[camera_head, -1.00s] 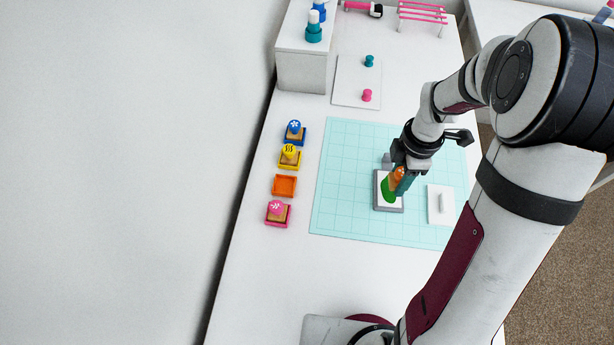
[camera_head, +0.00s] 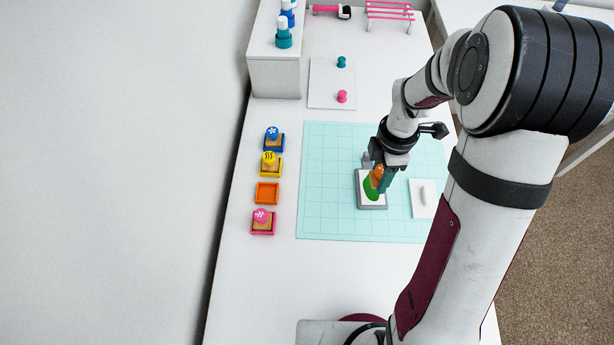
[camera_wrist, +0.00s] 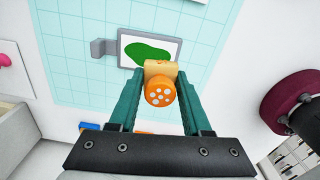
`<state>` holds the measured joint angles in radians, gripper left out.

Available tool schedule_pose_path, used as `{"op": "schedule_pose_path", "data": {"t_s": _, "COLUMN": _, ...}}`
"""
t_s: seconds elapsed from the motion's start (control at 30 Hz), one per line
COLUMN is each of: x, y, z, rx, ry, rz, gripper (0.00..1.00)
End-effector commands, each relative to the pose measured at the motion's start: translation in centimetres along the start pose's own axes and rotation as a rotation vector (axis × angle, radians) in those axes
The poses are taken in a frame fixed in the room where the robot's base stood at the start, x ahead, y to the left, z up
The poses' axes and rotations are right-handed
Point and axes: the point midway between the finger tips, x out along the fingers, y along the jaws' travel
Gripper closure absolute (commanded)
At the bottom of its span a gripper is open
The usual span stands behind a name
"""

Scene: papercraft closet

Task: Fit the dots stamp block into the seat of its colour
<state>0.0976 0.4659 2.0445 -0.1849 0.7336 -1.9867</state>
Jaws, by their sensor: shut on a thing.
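The dots stamp block (camera_wrist: 160,92) has a wooden base and an orange round knob with pale dots. My gripper (camera_wrist: 160,75) is shut on it, with a teal finger on either side of the wooden base. In the head view the orange knob (camera_head: 377,174) shows at my gripper (camera_head: 382,178), over or near a grey-framed white card (camera_head: 372,203) with a green blob. I cannot tell whether the block touches the card. The orange seat (camera_head: 267,194) is empty and lies left of the mat, between the yellow and pink seats.
The blue stamp (camera_head: 273,134), yellow stamp (camera_head: 269,160) and pink stamp (camera_head: 262,217) sit in their own seats in the same column. A white plate with a grey handle (camera_head: 422,198) lies right of the card. A white box (camera_head: 274,78) with bottles stands behind.

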Motion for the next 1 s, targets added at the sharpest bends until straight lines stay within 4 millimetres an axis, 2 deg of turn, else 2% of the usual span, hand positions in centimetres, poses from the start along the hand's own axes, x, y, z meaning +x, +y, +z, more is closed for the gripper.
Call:
{"op": "schedule_pose_path", "data": {"t_s": 0.07, "x": 0.0, "y": 0.3, "z": -0.6, "rx": 0.000, "ry": 0.000, "rz": 0.000, "gripper": 1.00}}
{"op": "schedule_pose_path", "data": {"t_s": 0.17, "x": -0.1, "y": 1.3, "z": -2.8, "rx": 0.007, "ry": 0.000, "rz": 0.001, "gripper": 1.00}}
{"op": "schedule_pose_path", "data": {"t_s": 0.27, "x": -0.1, "y": 2.6, "z": -6.9, "rx": 0.023, "ry": 0.001, "rz": 0.000, "gripper": 1.00}}
{"op": "schedule_pose_path", "data": {"t_s": 0.37, "x": -0.2, "y": 3.5, "z": -11.9, "rx": 0.047, "ry": 0.001, "rz": 0.000, "gripper": 1.00}}
{"op": "schedule_pose_path", "data": {"t_s": 0.5, "x": -0.4, "y": 3.6, "z": -18.9, "rx": 0.082, "ry": 0.001, "rz": -0.001, "gripper": 1.00}}
{"op": "schedule_pose_path", "data": {"t_s": 0.6, "x": -0.5, "y": 3.1, "z": -22.5, "rx": 0.103, "ry": 0.001, "rz": -0.001, "gripper": 1.00}}
{"op": "schedule_pose_path", "data": {"t_s": 0.73, "x": -0.5, "y": 2.7, "z": -24.6, "rx": 0.120, "ry": 0.002, "rz": -0.003, "gripper": 1.00}}
{"op": "schedule_pose_path", "data": {"t_s": 1.0, "x": -0.5, "y": 2.6, "z": -24.8, "rx": 0.126, "ry": 0.001, "rz": -0.002, "gripper": 1.00}}
